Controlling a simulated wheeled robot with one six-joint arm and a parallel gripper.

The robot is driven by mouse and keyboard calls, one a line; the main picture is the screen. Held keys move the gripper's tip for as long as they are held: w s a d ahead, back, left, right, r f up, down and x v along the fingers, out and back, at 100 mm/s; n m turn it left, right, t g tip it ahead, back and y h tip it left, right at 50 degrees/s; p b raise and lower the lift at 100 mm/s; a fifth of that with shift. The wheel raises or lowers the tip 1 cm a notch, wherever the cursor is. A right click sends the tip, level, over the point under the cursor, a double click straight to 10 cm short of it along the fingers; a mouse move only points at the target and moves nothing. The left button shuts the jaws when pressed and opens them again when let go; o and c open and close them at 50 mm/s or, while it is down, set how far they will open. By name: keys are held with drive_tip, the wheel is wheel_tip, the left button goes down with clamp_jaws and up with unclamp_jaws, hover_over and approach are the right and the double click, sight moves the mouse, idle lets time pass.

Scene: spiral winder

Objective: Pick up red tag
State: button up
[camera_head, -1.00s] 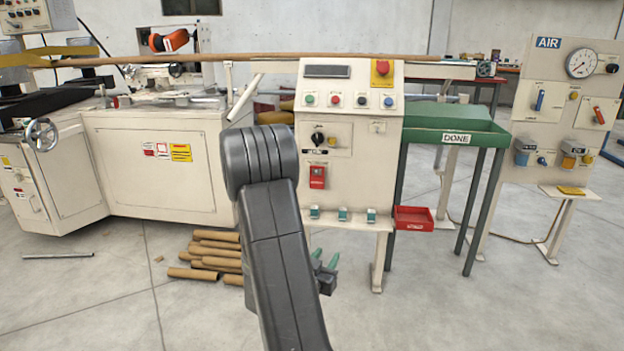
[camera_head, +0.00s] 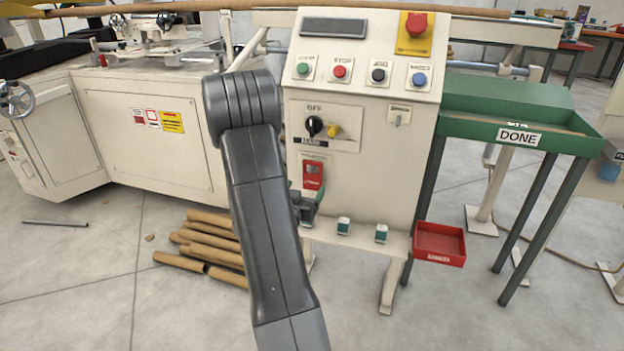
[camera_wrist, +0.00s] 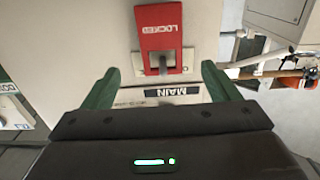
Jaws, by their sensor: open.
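The red tag (camera_head: 313,174) hangs on the lower front of the cream control cabinet. In the wrist view the red tag (camera_wrist: 160,27) shows upside down, with the word LOCKED, and a short grey peg stands out from its lower part. My gripper (camera_wrist: 160,72) is open, with its green fingers spread to either side below the tag and nothing between them. In the head view my gripper (camera_head: 307,196) is just below the tag and partly hidden by my arm. I cannot tell how far the fingertips are from the panel.
A red tray (camera_head: 439,243) and the green DONE table (camera_head: 519,104) are right. Cardboard tubes (camera_head: 208,240) lie on the floor left.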

sight(312, 174)
drive_tip(key=b+x, duration=0.1)
drive_tip(key=x, duration=0.6)
drive_tip(key=shift+a+b, duration=0.1)
drive_tip(key=shift+b, duration=0.2)
drive_tip(key=shift+s, duration=0.1)
drive_tip(key=c, duration=1.1)
